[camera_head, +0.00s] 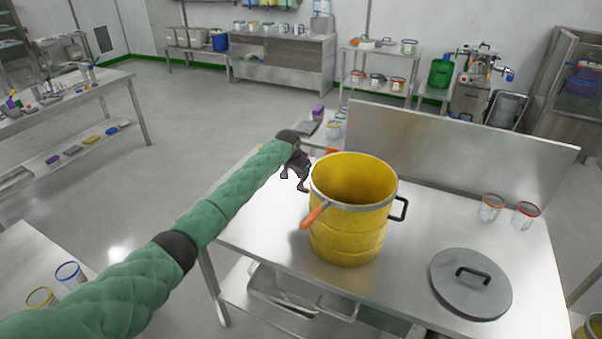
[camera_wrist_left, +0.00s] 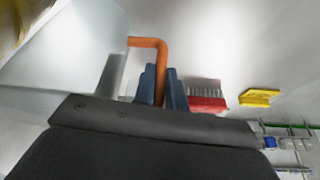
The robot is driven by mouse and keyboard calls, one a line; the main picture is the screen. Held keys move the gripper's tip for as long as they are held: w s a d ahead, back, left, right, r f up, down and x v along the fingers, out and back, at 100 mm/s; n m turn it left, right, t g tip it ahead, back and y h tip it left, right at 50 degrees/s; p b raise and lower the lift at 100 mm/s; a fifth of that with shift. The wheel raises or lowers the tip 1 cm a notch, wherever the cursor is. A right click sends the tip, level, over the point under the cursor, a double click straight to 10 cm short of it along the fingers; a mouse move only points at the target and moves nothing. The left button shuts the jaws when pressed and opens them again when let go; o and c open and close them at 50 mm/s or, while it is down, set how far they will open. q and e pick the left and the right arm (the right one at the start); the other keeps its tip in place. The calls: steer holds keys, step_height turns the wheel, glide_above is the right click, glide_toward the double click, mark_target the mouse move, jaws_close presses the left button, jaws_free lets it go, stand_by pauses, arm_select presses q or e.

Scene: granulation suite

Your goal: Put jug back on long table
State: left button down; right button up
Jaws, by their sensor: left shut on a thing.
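My left gripper (camera_head: 302,179) is beside the left rim of an open yellow drum (camera_head: 347,240). In the left wrist view its dark blue fingers (camera_wrist_left: 163,86) are shut on an orange, bent handle (camera_wrist_left: 148,43). Orange pieces also show beyond the gripper and at the drum's left side in the head view; I cannot tell which belongs to the held thing. No separate jug body can be made out clearly. The drum stands upright on a steel table (camera_head: 262,230). Another steel table (camera_head: 105,85) stands at far left. My right gripper is out of view.
A round grey lid (camera_head: 470,284) with a black handle lies right of the drum. Two clear beakers (camera_head: 490,208) (camera_head: 525,216) stand behind it. An upright steel panel (camera_head: 450,150) edges the table's back. Open floor lies between the tables.

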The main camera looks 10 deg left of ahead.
arm_select(q)
steer(key=shift+f, duration=0.1)
steer(key=c, duration=1.5)
jaws_free()
steer(key=shift+o, duration=0.3)
